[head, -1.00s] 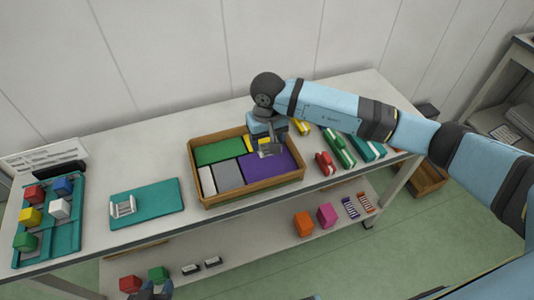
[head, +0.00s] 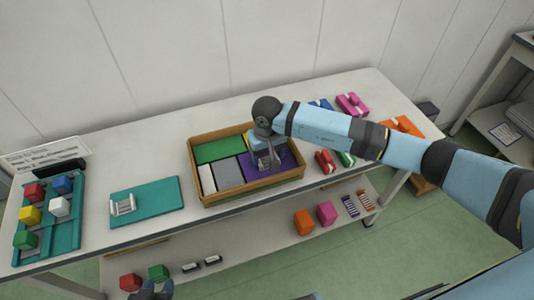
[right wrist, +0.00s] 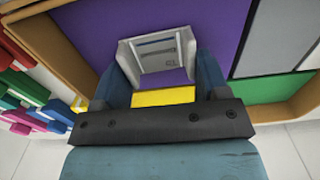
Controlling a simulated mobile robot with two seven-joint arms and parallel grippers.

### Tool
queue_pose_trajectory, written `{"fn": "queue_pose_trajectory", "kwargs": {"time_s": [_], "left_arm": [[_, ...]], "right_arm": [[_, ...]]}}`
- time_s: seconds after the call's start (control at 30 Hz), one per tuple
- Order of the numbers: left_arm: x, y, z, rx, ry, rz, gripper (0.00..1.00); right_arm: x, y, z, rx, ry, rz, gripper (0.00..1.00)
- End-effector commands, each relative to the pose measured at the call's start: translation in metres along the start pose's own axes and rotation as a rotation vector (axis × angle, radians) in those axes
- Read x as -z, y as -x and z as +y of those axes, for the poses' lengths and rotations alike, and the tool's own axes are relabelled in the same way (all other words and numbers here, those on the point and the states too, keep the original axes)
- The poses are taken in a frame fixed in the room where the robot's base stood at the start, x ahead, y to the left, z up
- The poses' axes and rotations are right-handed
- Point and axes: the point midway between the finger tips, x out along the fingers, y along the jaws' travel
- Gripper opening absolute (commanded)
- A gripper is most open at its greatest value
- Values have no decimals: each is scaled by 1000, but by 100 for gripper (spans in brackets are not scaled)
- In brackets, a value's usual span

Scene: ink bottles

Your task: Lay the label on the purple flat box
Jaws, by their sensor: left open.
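The purple flat box (head: 286,160) lies in the right part of a wooden tray (head: 199,178). It also shows in the right wrist view (right wrist: 92,28). My right gripper (head: 265,163) points down over the purple box. In the right wrist view its fingers (right wrist: 158,58) stand on both sides of a pale label (right wrist: 160,52) with a dark stripe and seem to grip its edges. The label is over the purple surface; whether it touches it I cannot tell. My left gripper (head: 152,290) is at the bottom edge of the head view, open, partly cut off.
The tray also holds green (head: 218,150), grey (head: 229,174) and white (head: 207,179) flat boxes and a yellow one. A teal mat with a light grey holder (head: 122,206) and a teal rack of cubes (head: 70,225) are left. Coloured items stand right of the tray.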

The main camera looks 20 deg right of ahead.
Motion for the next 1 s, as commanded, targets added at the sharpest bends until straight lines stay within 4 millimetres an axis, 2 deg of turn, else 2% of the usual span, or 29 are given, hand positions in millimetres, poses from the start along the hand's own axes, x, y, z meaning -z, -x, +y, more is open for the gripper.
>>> {"fn": "queue_pose_trajectory", "kwargs": {"time_s": [0.03,0.07,0.1,0.37,0.5,0.9,1.0], "left_arm": [[1,0,0,0,1,0,43],[1,0,0,0,1,0,43],[1,0,0,0,1,1,43],[3,2,1,0,1,3,43],[6,3,1,0,-2,7,43],[0,0,0,-1,1,1,43],[0,-1,0,-1,2,0,43]], "right_arm": [[0,0,0,-1,0,0,80],[0,0,0,-1,0,-1,87],[0,0,0,-1,0,-1,90],[0,1,0,0,0,0,90],[1,11,0,0,0,2,90],[1,93,0,-1,1,4,90],[0,108,0,-1,1,2,90]]}}
